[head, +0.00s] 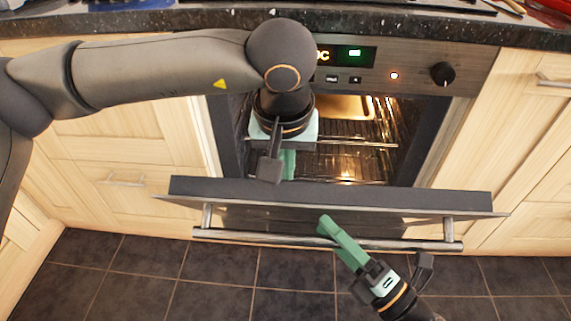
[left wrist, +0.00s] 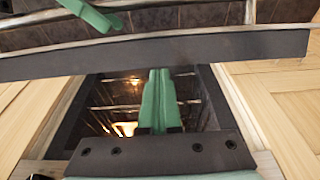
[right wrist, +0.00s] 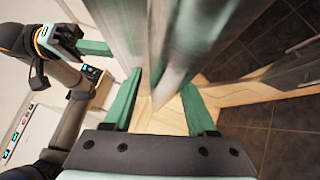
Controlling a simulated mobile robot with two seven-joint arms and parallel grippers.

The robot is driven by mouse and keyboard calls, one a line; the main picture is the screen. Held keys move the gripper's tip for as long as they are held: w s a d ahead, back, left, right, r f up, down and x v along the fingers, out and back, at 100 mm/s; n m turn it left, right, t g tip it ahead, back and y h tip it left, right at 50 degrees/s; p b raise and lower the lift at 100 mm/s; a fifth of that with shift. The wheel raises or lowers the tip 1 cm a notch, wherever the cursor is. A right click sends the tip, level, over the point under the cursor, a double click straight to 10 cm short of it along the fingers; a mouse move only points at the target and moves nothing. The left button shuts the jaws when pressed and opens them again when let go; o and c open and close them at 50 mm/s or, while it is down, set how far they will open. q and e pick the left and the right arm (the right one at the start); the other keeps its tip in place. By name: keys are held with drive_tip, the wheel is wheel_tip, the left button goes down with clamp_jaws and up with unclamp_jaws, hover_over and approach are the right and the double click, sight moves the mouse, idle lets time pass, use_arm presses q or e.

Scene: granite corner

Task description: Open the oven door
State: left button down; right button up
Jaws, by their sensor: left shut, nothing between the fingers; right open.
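The oven door (head: 330,196) is partly open, tilted out and down from the lit oven, with its metal handle (head: 290,238) along the outer side. My left gripper (head: 288,165) is shut and empty in the gap between door and oven cavity; its closed green fingers (left wrist: 158,100) point into that gap in the left wrist view. My right gripper (head: 335,235) is open at the handle, right of its middle. In the right wrist view its fingers (right wrist: 160,100) stand apart, with a blurred metal surface between and beyond them. Contact with the handle is unclear.
The oven control panel (head: 400,68) has a lit display and a knob. Oven racks (head: 375,130) show inside. Wooden cabinets (head: 120,135) flank the oven, with a dark countertop (head: 150,22) above. The tiled floor (head: 200,285) in front is clear.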

use_arm(q)
drive_tip(key=shift+s+f, duration=0.3)
use_arm(e)
drive_tip(key=shift+w+d+r, duration=0.1)
drive_tip(key=shift+d+r, duration=0.05)
drive_tip(key=shift+r, duration=0.2)
